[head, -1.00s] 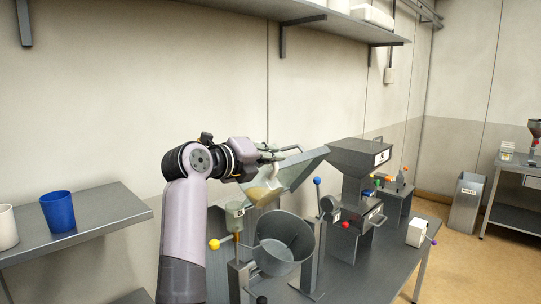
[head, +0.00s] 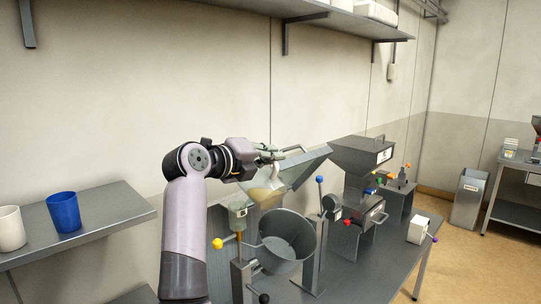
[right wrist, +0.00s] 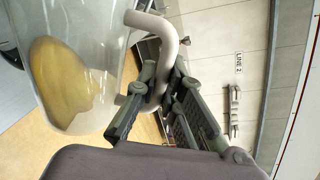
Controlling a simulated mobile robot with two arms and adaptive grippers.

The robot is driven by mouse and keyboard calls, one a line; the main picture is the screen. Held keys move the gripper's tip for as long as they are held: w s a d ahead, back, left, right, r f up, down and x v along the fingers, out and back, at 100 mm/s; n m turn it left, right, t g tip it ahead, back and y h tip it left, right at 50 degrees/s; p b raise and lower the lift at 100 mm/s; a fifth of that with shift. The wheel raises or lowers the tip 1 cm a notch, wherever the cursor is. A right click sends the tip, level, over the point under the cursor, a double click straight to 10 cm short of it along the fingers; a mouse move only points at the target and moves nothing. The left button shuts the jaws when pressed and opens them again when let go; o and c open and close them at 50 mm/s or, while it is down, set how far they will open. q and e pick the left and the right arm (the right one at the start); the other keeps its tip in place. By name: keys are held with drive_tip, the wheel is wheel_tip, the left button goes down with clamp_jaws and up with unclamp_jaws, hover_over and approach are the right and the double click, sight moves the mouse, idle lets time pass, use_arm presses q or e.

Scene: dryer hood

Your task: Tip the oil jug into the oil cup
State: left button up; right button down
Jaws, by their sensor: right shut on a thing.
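My right gripper (head: 272,155) is shut on the handle of the oil jug (head: 270,188), a clear vessel with yellow oil in it. The jug hangs tilted, its lower end just above and right of a small clear cup (head: 237,217), which looks like the oil cup. The right wrist view shows the jug (right wrist: 75,70) at the left, oil pooled along one side, and its grey curved handle (right wrist: 160,35) between my fingers. The jug's lip and any stream of oil are too small to make out. My left gripper is out of view.
A grey round pan (head: 286,240) stands just below and right of the jug. A yellow-knobbed lever (head: 218,243) and a blue-knobbed post (head: 320,180) stand close by. A grey hopper machine (head: 362,155) is behind. A side shelf holds a blue cup (head: 63,212) and a white cup (head: 11,229).

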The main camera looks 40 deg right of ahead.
drive_tip(key=shift+w+a+n+g+p, duration=0.1)
drive_tip(key=shift+w+n+g+p, duration=0.2)
drive_tip(key=shift+w+n+p, duration=1.05)
drive_tip(key=shift+w+f+n+g+p, duration=0.2)
drive_tip(key=shift+n+g+p, duration=0.1)
drive_tip(key=shift+p, duration=0.55)
drive_tip(key=shift+w+f, duration=0.1)
drive_tip(key=shift+w, duration=0.25)
drive_tip(key=shift+w+f+n, duration=0.1)
drive_tip(key=shift+w+n, duration=0.15)
drive_tip(key=shift+n, duration=0.1)
drive_tip(key=shift+w+a+f+n, duration=0.1)
drive_tip(key=shift+w+f+n, duration=0.05)
drive_tip(key=shift+w+n, duration=0.4)
drive_tip(key=shift+w+a+r+n+g, duration=0.1)
drive_tip(key=shift+w+r+n+g, duration=0.15)
drive_tip(key=shift+w+n, duration=0.35)
drive_tip(key=shift+w+a+r+n+g, duration=0.1)
drive_tip(key=shift+w+r+n+g, duration=0.15)
drive_tip(key=shift+w, duration=0.5)
drive_tip(key=shift+w+r+n+g, duration=0.15)
drive_tip(key=shift+w+n, duration=0.2)
drive_tip(key=shift+w, duration=0.2)
drive_tip(key=shift+w+r+n+g, duration=0.15)
drive_tip(key=shift+w+n, duration=0.2)
drive_tip(key=shift+w, duration=0.2)
idle(0.6)
drive_tip(key=shift+s, duration=0.1)
drive_tip(key=shift+f, duration=0.1)
idle(0.4)
